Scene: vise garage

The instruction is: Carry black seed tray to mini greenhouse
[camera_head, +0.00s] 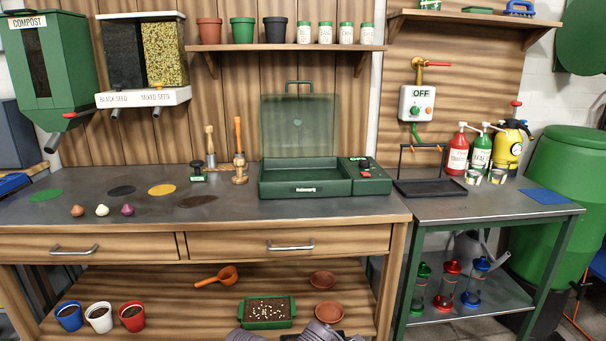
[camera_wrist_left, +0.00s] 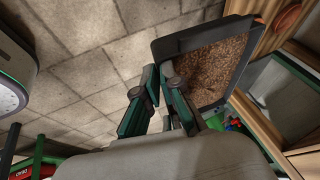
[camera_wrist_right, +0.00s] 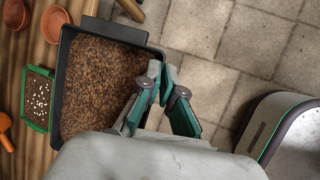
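The black seed tray, filled with brown soil, shows in the left wrist view (camera_wrist_left: 172,42) and the right wrist view (camera_wrist_right: 115,30). My left gripper (camera_wrist_left: 160,76) and my right gripper (camera_wrist_right: 161,70) are each closed on one wall of it, at opposite sides. The tray is held over the floor in front of the bench. In the head view only grey parts of my arms show at the bottom edge, and the tray is mostly out of frame. The green mini greenhouse (camera_head: 305,190) stands on the bench with its clear lid (camera_head: 300,125) raised; its base looks empty.
Wooden tampers (camera_head: 239,160) stand left of the greenhouse. A black tray with a raised frame (camera_head: 430,188) lies on the right table. Below the bench top, a shelf holds a green seeded tray (camera_head: 267,323), an orange scoop (camera_head: 225,275), saucers (camera_head: 322,279) and cups (camera_head: 99,316).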

